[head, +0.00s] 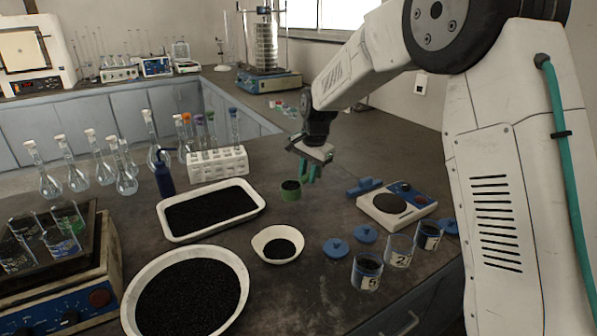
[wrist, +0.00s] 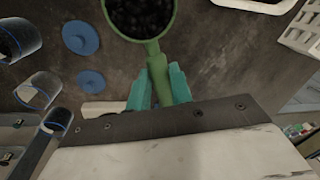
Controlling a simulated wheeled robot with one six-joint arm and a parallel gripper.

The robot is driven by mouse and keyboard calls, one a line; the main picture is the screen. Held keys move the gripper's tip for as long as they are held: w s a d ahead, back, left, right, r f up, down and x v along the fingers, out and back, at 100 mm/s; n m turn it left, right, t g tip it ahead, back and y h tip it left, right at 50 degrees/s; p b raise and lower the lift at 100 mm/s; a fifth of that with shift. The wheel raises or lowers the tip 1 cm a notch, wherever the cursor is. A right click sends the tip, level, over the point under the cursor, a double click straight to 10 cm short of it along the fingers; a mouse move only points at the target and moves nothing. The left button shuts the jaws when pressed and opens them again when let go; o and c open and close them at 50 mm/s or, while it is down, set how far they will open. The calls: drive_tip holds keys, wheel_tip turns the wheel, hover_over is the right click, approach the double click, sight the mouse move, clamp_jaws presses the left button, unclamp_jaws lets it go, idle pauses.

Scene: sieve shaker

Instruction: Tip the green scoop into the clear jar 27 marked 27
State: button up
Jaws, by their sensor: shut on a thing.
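The green scoop (head: 291,190) is full of dark grains and held level above the table. It also shows at the top of the wrist view (wrist: 160,37). My gripper (head: 309,172) is shut on its handle, with teal fingers on either side in the wrist view (wrist: 158,88). The clear jar 27 (head: 399,252) stands to the right of and nearer than the scoop, between two other jars. It looks empty and open, and its label is only partly legible. A clear jar at the left of the wrist view (wrist: 38,90) appears to be the same one.
A jar marked 5 (head: 366,273) and another jar (head: 429,236), both with dark contents, flank it closely. Blue lids (head: 335,249) lie beside them. A balance (head: 397,204) stands behind. A white bowl (head: 277,244) and black-filled tray (head: 210,208) are left.

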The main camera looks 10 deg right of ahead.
drive_tip(key=s+d+n, duration=0.1)
drive_tip(key=s+d, duration=0.4)
drive_tip(key=d, duration=0.4)
drive_tip(key=s+d+n, duration=0.1)
drive_tip(key=s+d, duration=0.4)
drive_tip(key=d, duration=0.4)
drive_tip(key=s+d+n, duration=0.1)
drive_tip(key=s+d, duration=0.5)
drive_tip(key=d, duration=0.4)
drive_tip(key=w+a+f+g+h, duration=0.1)
drive_tip(key=a+f+g+h, duration=0.1)
drive_tip(key=g+h, duration=0.4)
drive_tip(key=w+a+f+g+h, duration=0.1)
drive_tip(key=a+f+g+h, duration=0.1)
drive_tip(key=g+h, duration=0.4)
drive_tip(key=h, duration=0.5)
drive_tip(key=shift+w+f+h, duration=0.3)
drive_tip(key=shift+f, duration=0.1)
drive_tip(key=shift+d, duration=0.1)
idle(1.3)
drive_tip(key=shift+s+d+r+t+y, duration=0.25)
drive_tip(key=shift+t+y, duration=0.2)
drive_tip(key=shift+y, duration=0.4)
drive_tip(key=shift+s+d+r+t+y, duration=0.15)
drive_tip(key=shift+r+t+y, duration=0.25)
drive_tip(key=shift+y, duration=0.45)
drive_tip(key=shift+w+f, duration=0.1)
